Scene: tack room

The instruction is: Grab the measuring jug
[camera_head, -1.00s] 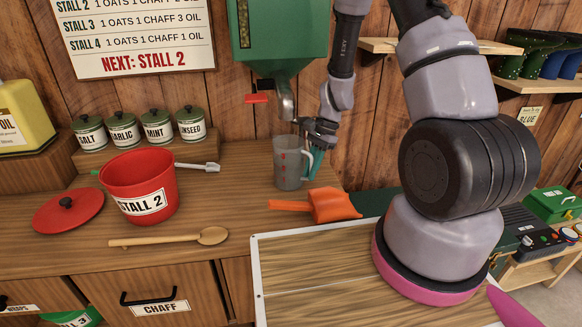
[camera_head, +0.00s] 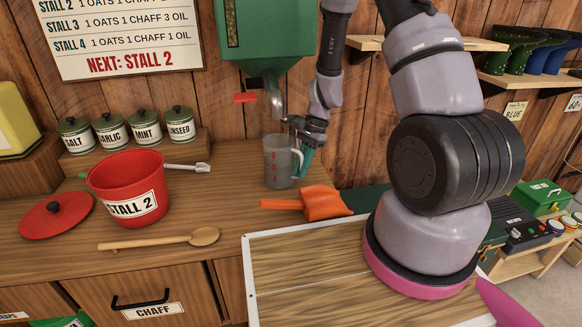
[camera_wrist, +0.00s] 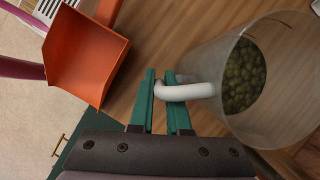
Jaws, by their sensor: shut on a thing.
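The measuring jug (camera_head: 279,165) is clear grey with red marks and a pale handle. It is upright at the back of the wooden counter, below the green dispenser's spout. My gripper (camera_head: 303,157) is at its right side, with teal fingers shut on the handle. In the wrist view, the handle (camera_wrist: 190,91) passes between the fingertips (camera_wrist: 160,80), and the jug (camera_wrist: 215,75) holds green pellets. I cannot tell whether its base is clear of the counter.
The green dispenser (camera_head: 268,40) hangs just above the jug. An orange scoop (camera_head: 325,203) lies close in front. A red bucket (camera_head: 128,187), its lid (camera_head: 56,215), a wooden spoon (camera_head: 160,241) and several tins stand or lie to the left.

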